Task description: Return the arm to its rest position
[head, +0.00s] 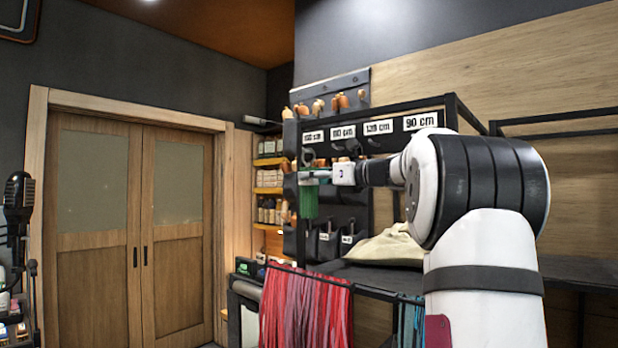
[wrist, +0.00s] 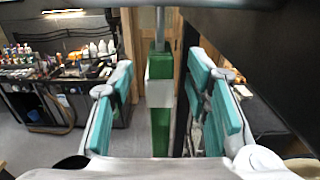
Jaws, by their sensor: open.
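My gripper (head: 314,177) is stretched out in front of the labelled rack in the head view. In the wrist view its two teal-padded fingers (wrist: 165,80) stand apart, open. A green hanging bundle (head: 309,202) with a pale band shows between the fingers in the wrist view (wrist: 160,130). My arm comes in from the right of the head view, with the gripper pointing left.
The black rack (head: 470,112) carries length labels and hooks. Red laces (head: 300,305) and teal laces (head: 410,322) hang in front. A beige cloth (head: 385,246) lies on the dark shelf. Wooden doors (head: 135,230) stand left. A cluttered bench (wrist: 65,75) shows in the wrist view.

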